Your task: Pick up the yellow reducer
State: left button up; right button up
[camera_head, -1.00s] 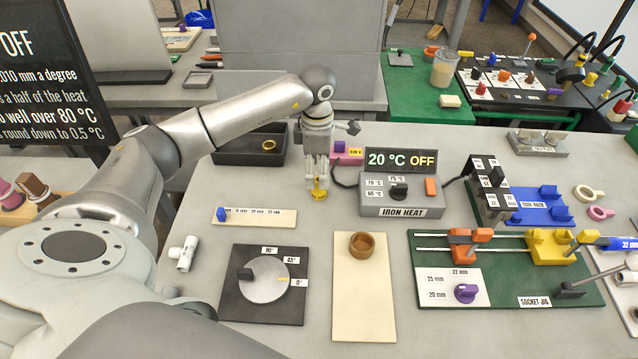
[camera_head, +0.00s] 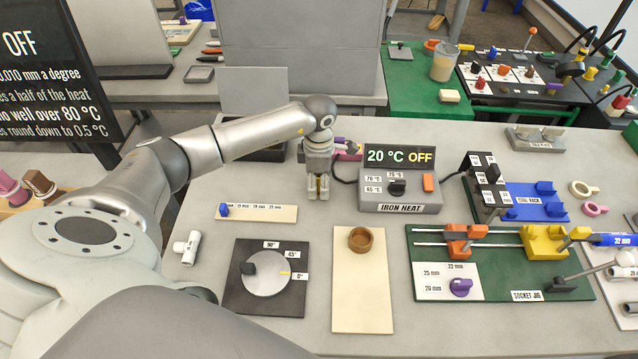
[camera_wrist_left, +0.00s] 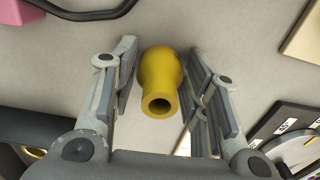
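The yellow reducer (camera_wrist_left: 160,80) stands on the cart top between the fingers of my left gripper (camera_wrist_left: 151,62). In the left wrist view it has a wide body and a narrower open end facing the camera. A narrow gap shows between the reducer and the finger pads on both sides, so the gripper looks open around it. In the head view my left gripper (camera_head: 318,190) points down, left of the iron heat box, and its fingers hide most of the reducer. My right gripper is not in view.
The iron heat box (camera_head: 400,205) reading 20 °C OFF stands right of the gripper. A pink block (camera_head: 346,150) and a dark tray (camera_head: 262,153) are behind it. A cream label strip (camera_head: 265,213), an angle dial (camera_head: 266,275) and a board with a brown ring (camera_head: 362,300) lie nearer.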

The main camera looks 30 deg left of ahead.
pick_arm(q)
jog(key=c, duration=0.4)
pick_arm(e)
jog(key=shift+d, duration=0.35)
pick_arm(q)
jog(key=shift+r, duration=0.15)
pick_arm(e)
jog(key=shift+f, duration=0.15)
